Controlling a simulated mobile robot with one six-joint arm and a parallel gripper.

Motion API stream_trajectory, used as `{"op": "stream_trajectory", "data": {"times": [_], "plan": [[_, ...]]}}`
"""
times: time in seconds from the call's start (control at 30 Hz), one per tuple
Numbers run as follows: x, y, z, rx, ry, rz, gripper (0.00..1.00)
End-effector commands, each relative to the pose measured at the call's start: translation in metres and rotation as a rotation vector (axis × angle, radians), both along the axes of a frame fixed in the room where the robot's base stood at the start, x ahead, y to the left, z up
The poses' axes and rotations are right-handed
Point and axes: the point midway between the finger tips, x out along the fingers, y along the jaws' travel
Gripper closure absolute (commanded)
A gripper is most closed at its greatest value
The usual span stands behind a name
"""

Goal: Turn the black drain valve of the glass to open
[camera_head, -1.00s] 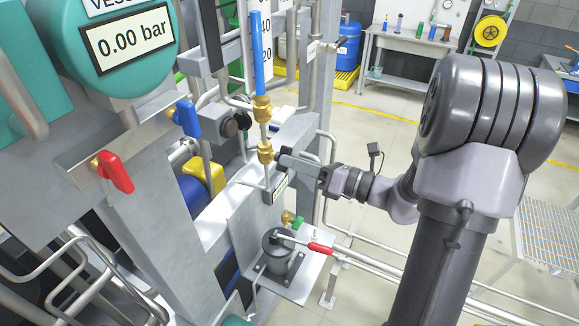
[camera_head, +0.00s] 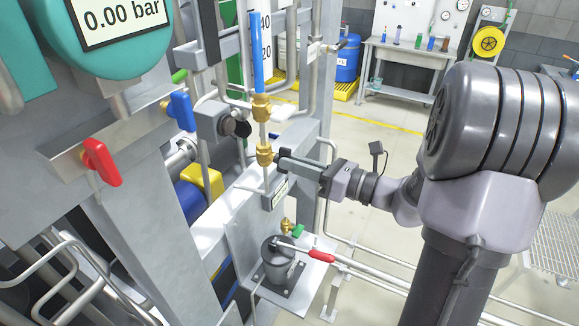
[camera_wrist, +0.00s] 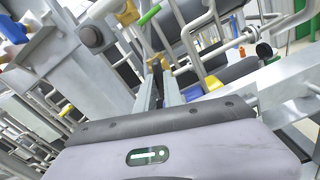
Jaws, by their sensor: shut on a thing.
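The sight glass (camera_head: 257,55) is an upright tube with blue in it, ending in brass fittings at its lower end. The lower brass fitting (camera_head: 265,154) sits beside my gripper's tips. My gripper (camera_head: 284,159) reaches in from the right and is shut on the black drain valve handle, of which only a small dark part (camera_head: 278,153) shows. In the wrist view my gripper (camera_wrist: 158,88) has its fingers close together, with a dark piece between them. The fingers hide most of the handle, so its exact angle cannot be told.
A red-handled lever (camera_head: 320,256) and a small green handle (camera_head: 298,231) are below my gripper. Blue (camera_head: 182,110) and red (camera_head: 101,162) valve handles are at the left. Pipes and a grey frame crowd the left side; open floor lies behind my arm.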

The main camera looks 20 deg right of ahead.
Motion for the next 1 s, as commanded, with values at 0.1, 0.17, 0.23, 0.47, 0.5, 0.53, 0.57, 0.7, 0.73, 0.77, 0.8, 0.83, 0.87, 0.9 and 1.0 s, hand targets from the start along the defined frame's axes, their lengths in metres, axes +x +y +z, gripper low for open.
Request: {"op": "stream_trajectory", "data": {"times": [0.1,0.17,0.23,0.47,0.5,0.53,0.57,0.7,0.73,0.77,0.8,0.83,0.87,0.9,1.0], "plan": [[0.0,0.0,-0.003,-0.038,-0.031,0.0,1.0],[0.0,0.0,-0.003,-0.058,-0.046,0.0,1.0],[-0.0001,0.0001,-0.003,-0.081,-0.065,0.0,1.0],[0.0,0.0,-0.0031,-0.154,-0.121,0.0,1.0],[0.0,0.0,-0.0032,-0.167,-0.13,0.0,1.0],[0.0,0.0,-0.0032,-0.177,-0.138,0.0,1.0],[0.0,0.0,-0.0031,-0.187,-0.146,0.0,1.0],[0.0,-0.0001,-0.0028,-0.229,-0.178,0.0,1.0],[0.0,0.0,-0.0027,-0.236,-0.185,0.0,1.0],[0.0,0.0,-0.0012,-0.233,-0.182,0.0,0.82],[0.0,-0.0001,-0.0004,-0.233,-0.182,0.0,0.74],[0.0,0.0,-0.0002,-0.233,-0.182,0.0,0.69],[0.0001,-0.0001,0.0,-0.233,-0.182,0.0,0.63],[0.0001,-0.0001,0.0,-0.233,-0.182,0.0,0.6],[0.0001,-0.0001,0.0001,-0.231,-0.182,0.0,0.6]]}}
